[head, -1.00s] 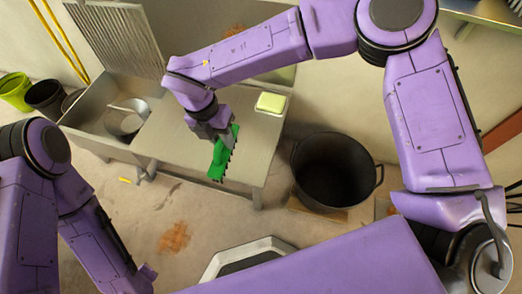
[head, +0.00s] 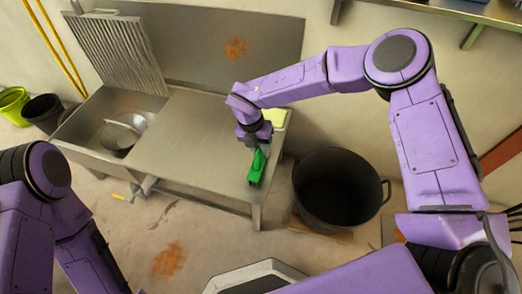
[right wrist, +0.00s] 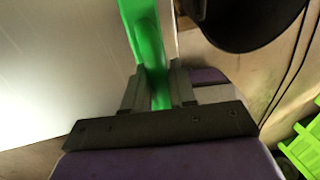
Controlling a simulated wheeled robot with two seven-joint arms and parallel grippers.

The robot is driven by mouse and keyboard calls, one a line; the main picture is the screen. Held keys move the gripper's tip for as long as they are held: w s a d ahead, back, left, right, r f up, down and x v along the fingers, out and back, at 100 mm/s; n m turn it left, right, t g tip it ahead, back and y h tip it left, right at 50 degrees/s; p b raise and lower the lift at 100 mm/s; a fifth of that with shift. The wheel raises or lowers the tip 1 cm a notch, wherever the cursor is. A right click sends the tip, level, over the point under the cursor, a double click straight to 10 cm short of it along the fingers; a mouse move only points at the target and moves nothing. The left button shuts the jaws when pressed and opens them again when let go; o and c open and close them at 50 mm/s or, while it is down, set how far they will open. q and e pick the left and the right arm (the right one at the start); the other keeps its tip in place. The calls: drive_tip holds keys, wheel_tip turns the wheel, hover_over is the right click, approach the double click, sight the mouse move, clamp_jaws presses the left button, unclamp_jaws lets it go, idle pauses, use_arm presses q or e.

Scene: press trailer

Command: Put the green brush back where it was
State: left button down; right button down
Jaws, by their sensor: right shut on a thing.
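The green brush (head: 257,167) is held in my right gripper (head: 260,148), at the right end of the steel sink counter (head: 190,140). In the head view it points down toward the counter's front right corner; I cannot tell whether it touches the top. In the right wrist view the brush (right wrist: 145,40) passes between the two fingers of the right gripper (right wrist: 157,90), which are shut on it. A pale yellow-green block (head: 279,117) lies just behind the gripper, partly hidden by it. My left arm shows at the lower left, but its gripper is out of view.
A large dark pot (head: 338,190) stands right of the counter. The sink basin at left holds a metal pot (head: 122,134). A ribbed panel (head: 118,50) leans behind it. A green crate (right wrist: 305,150) shows in the right wrist view. The counter's middle is clear.

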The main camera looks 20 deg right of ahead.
drive_tip(key=c, duration=1.3)
unclamp_jaws()
drive_tip(key=shift+f, duration=0.15)
drive_tip(key=shift+c, duration=0.2)
drive_tip(key=o, duration=0.4)
drive_tip(key=p+v, duration=0.3)
drive_tip(key=v, duration=0.9)
drive_tip(key=shift+r, duration=0.25)
